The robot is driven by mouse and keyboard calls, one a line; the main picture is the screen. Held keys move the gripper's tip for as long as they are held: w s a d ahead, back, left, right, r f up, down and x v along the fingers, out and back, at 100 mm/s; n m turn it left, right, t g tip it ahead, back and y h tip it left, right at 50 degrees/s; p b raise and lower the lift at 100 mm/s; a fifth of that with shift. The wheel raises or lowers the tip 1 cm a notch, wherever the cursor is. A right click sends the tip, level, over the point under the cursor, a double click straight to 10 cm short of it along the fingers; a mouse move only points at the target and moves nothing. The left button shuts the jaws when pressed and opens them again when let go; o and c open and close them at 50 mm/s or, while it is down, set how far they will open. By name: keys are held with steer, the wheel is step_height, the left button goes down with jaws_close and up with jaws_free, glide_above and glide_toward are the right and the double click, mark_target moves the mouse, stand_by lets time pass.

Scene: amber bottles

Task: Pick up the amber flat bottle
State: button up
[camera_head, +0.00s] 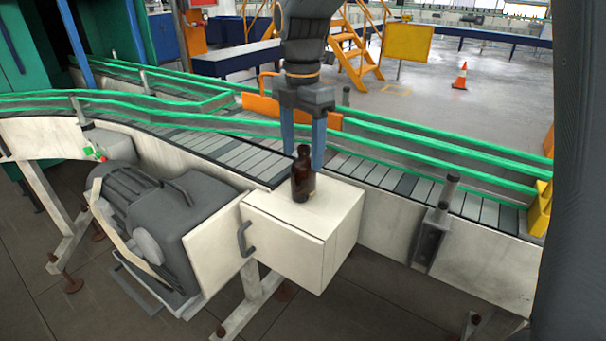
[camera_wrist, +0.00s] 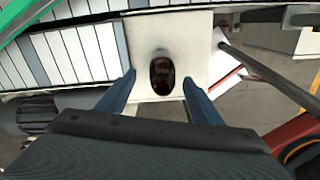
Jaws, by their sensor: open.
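The amber bottle (camera_head: 303,175) is dark brown and stands upright on top of a cream box-shaped cabinet (camera_head: 297,252) in the head view. In the wrist view the bottle (camera_wrist: 162,74) shows from above on the pale cabinet top. My gripper (camera_head: 304,160) points down at the bottle with its two blue fingers apart. In the wrist view the gripper (camera_wrist: 158,82) has one finger on each side, with a gap between each finger and the bottle. The bottle is not held. In the head view it partly overlaps the fingers.
A conveyor (camera_head: 375,173) with grey slats and green rails (camera_head: 440,147) runs just behind the cabinet. A grey motor (camera_head: 150,225) stands left of it. A dark post bracket (camera_head: 435,225) is to the right.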

mark_target(304, 172)
steer(key=shift+s+d+f+p, duration=0.15)
steer(key=shift+f+p, duration=0.55)
steer(key=shift+f, duration=1.55)
